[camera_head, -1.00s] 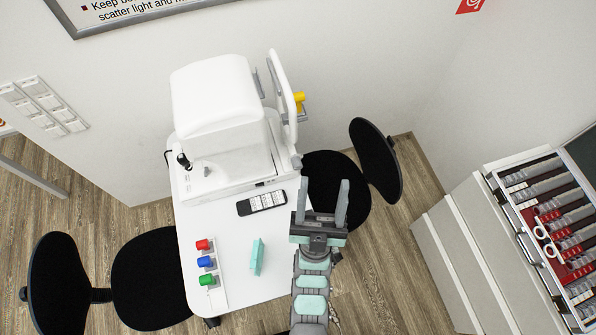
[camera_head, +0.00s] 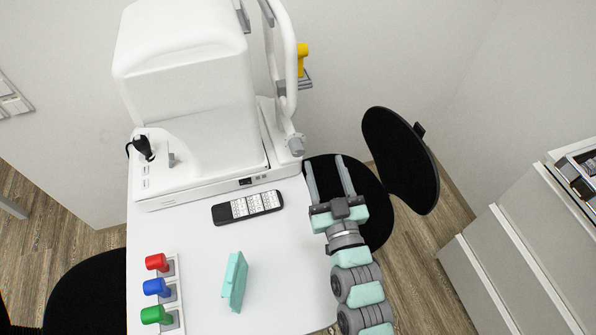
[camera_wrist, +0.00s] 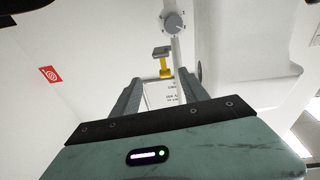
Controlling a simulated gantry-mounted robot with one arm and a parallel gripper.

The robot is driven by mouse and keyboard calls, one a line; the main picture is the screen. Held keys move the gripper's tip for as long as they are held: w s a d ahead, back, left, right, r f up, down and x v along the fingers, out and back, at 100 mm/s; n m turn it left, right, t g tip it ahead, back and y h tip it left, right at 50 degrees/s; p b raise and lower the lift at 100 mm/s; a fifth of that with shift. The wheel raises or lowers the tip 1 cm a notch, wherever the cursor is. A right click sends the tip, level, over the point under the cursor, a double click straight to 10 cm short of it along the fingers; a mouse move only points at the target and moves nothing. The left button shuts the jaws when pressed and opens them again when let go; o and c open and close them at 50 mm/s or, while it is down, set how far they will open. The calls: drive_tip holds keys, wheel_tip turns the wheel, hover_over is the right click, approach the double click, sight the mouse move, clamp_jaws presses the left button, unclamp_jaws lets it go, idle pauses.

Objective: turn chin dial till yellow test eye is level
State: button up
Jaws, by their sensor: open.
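The grey chin dial (camera_head: 296,145) is a round knob low on the white headrest frame, at the right side of the white eye machine. In the wrist view the dial (camera_wrist: 173,22) is at the top, beyond my fingers. The yellow test eye (camera_head: 303,58) sits on a small grey bracket behind the frame's upright. It also shows in the wrist view (camera_wrist: 165,68), near the grey bracket; I cannot tell whether it is level. My gripper (camera_head: 326,162) is open and empty, its fingertips apart from the dial, to its right and slightly below it in the head view.
The white machine (camera_head: 190,95) fills the table's back. A black chair (camera_head: 400,160) stands behind my gripper. Drawers (camera_head: 535,240) are at right.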

drive_tip(key=n+g+y+b, duration=0.1)
drive_tip(key=g+b, duration=0.1)
approach(299, 153)
drive_tip(key=b+x, duration=0.1)
drive_tip(key=x, duration=1)
drive_tip(key=shift+s+f+b, duration=0.1)
drive_tip(key=shift+b, duration=0.3)
drive_tip(key=shift+c, duration=0.5)
clamp_jaws()
